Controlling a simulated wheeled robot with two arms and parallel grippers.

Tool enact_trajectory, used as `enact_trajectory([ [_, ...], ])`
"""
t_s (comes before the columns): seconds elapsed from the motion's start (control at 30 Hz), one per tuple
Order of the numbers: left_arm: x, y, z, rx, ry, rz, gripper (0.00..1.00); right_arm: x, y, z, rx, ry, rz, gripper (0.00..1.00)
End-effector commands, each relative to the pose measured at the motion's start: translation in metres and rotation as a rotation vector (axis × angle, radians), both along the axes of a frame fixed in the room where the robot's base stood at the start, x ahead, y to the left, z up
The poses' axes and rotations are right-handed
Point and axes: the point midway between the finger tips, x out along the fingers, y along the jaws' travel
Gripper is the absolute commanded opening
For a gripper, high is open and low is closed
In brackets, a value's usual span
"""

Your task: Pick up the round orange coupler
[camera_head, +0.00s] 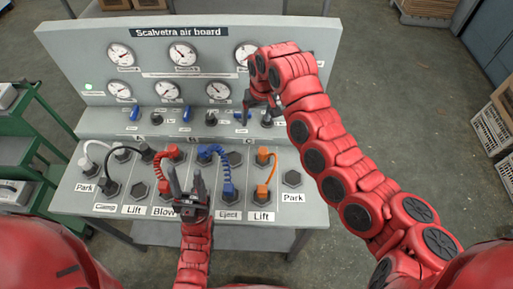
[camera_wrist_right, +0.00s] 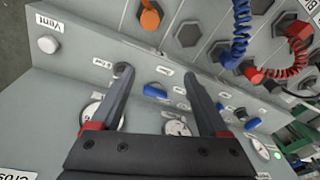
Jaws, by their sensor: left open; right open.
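An orange coupler (camera_head: 263,154) sits at the upper end of an orange hose on the sloped panel. A second orange coupler (camera_head: 262,191) is at the hose's lower end, above the "Lift" label. In the right wrist view one orange coupler (camera_wrist_right: 151,18) shows at the top, beyond my fingertips. My right gripper (camera_head: 262,104) is open and empty over the valve row, up the board from the orange couplers; its fingers also show in the right wrist view (camera_wrist_right: 158,74). My left gripper (camera_head: 187,184) is open over the lower panel, left of the orange hose, with nothing seen between its fingers.
Red (camera_head: 172,152), blue (camera_head: 205,152) and black or grey hoses with couplers occupy the panel's left and middle. Several gauges (camera_head: 183,53) stand on the upright board behind. Blue valve levers (camera_wrist_right: 155,91) lie near my right fingers. A green cart (camera_head: 30,125) stands left.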

Motion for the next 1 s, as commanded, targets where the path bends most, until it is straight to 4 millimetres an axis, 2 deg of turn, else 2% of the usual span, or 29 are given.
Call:
enact_trajectory([
  [0.1, 0.0, 0.0, 0.001, 0.0, 0.0, 0.0, 0.5, -0.024, -0.017, 0.008, -0.099, 0.073, 0.028, 0.78],
  [0.23, 0.0, 0.0, 0.002, 0.0, 0.0, 0.0, 0.5, -0.032, -0.022, 0.003, -0.13, 0.103, 0.033, 0.78],
  [0.47, 0.0, 0.0, 0.01, 0.0, 0.0, 0.0, 0.5, -0.033, -0.024, -0.032, -0.133, 0.105, 0.036, 0.78],
  [0.63, 0.0, 0.0, 0.01, 0.0, 0.0, 0.0, 0.5, -0.033, -0.023, -0.066, -0.131, 0.102, 0.036, 0.78],
  [0.7, 0.0, 0.0, 0.022, 0.0, 0.0, 0.0, 0.5, -0.034, -0.022, -0.078, -0.13, 0.108, 0.037, 0.78],
  [0.8, 0.0, 0.0, 0.027, 0.0, 0.0, 0.0, 0.5, -0.033, -0.021, -0.096, -0.127, 0.103, 0.037, 0.78],
  [1.0, 0.0, 0.0, 0.031, 0.0, 0.0, 0.0, 0.5, -0.032, -0.022, -0.112, -0.126, 0.098, 0.035, 0.78],
])
